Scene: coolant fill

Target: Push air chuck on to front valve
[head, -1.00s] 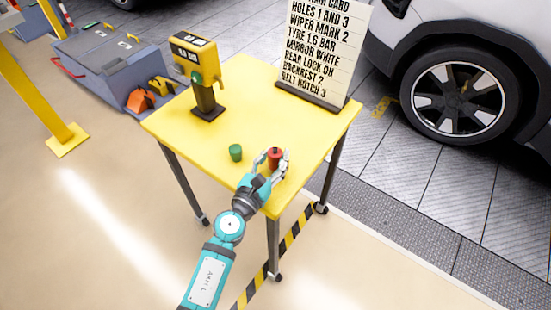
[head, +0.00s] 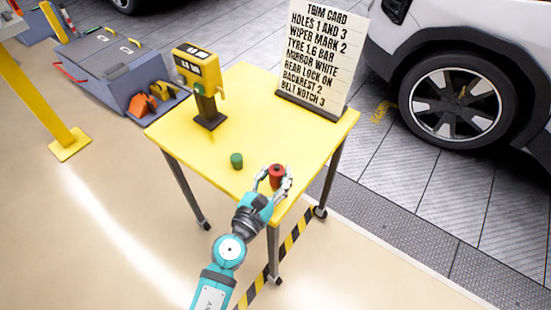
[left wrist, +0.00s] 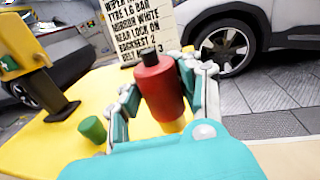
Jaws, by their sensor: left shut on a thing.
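My left gripper (head: 276,178) is shut on a red cylinder with a black top, which I take to be the air chuck (head: 277,174). It is held upright over the near right part of the yellow table. In the left wrist view the chuck (left wrist: 160,88) sits between the two fingers (left wrist: 163,95), with a yellow-orange patch just below it. I cannot tell whether it touches the table. A car wheel (head: 455,103) shows at the right, on a white car (head: 425,40). I cannot make out a valve on it. My right gripper is not in view.
A small green cylinder (head: 237,160) stands on the yellow table (head: 245,110), left of my gripper. A yellow device on a post (head: 197,75) and an upright text card (head: 318,55) stand farther back. Open floor lies between table and wheel.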

